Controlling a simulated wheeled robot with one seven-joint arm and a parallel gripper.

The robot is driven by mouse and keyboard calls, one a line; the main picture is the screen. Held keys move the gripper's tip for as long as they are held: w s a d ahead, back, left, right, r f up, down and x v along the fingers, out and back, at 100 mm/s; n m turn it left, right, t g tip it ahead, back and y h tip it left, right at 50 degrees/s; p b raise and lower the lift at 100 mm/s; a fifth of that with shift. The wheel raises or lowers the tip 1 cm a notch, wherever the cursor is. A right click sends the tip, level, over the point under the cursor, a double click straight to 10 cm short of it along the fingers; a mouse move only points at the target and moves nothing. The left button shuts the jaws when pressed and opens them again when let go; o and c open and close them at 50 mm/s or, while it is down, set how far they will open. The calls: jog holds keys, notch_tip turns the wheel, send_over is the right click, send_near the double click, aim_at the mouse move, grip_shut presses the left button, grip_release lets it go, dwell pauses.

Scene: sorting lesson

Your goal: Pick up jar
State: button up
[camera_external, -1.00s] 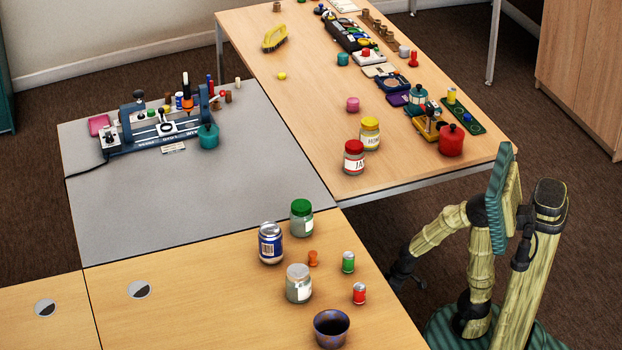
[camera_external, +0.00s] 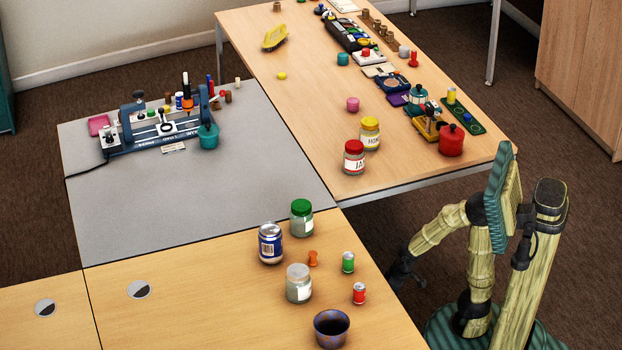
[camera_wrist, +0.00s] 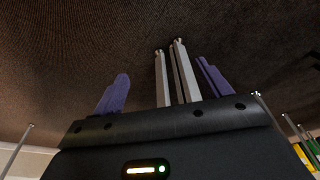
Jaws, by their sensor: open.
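Several jars stand upright. On the near wooden table are a green-lidded jar (camera_external: 301,220), a jar with a blue label (camera_external: 271,244) and a jar with a pale lid (camera_external: 298,284). On the far wooden table are a red-lidded jar (camera_external: 353,158) and a yellow-lidded jar (camera_external: 370,134). My gripper (camera_external: 418,282) hangs low at the right, beyond the near table's right edge and apart from every jar. In the wrist view my gripper (camera_wrist: 163,84) shows two purple fingers spread apart with nothing held. No jar can be made out clearly there.
Close to the near jars are a dark bowl (camera_external: 331,329), an orange piece (camera_external: 313,258), a green can (camera_external: 348,262) and a red can (camera_external: 359,293). A red canister (camera_external: 451,141) stands near the far table's right corner. The grey tabletop (camera_external: 220,195) has much free room.

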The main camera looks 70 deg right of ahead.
aim_at(310, 210)
jog(key=w+a+r+n+t+h+p, duration=0.1)
jog(key=w+a+r+n+p, duration=0.15)
jog(key=r+n+p, duration=0.75)
jog(key=w+a+r+n+h+p, duration=0.2)
jog(key=w+r+p, duration=0.1)
jog(key=r+p, duration=1.45)
jog(key=w+a+r+n+t+h+p, duration=0.1)
jog(key=w+a+r+n+p, duration=0.2)
jog(key=r+n+p, duration=1)
jog(key=w+a+n+t, duration=0.1)
jog(key=w+a+t, duration=0.1)
jog(key=t, duration=0.1)
jog(key=w+a+n+t, duration=0.1)
jog(key=w+a+t, duration=0.1)
jog(key=t, duration=0.1)
jog(key=w+a+n+t+h+p, duration=0.1)
jog(key=w+a+t, duration=0.1)
jog(key=t, duration=0.1)
jog(key=shift+w+n, duration=0.35)
jog(key=shift+n, duration=0.05)
jog(key=a+n+t+y+b, duration=0.1)
jog(key=a+n+t, duration=0.1)
jog(key=a+r+n+t+y+b, duration=0.1)
jog(key=a+n+t, duration=0.1)
jog(key=a+n, duration=0.1)
jog(key=shift+a+r, duration=0.1)
jog(key=shift+r, duration=0.1)
jog(key=shift+a+r, duration=0.15)
jog(key=shift+w, duration=0.1)
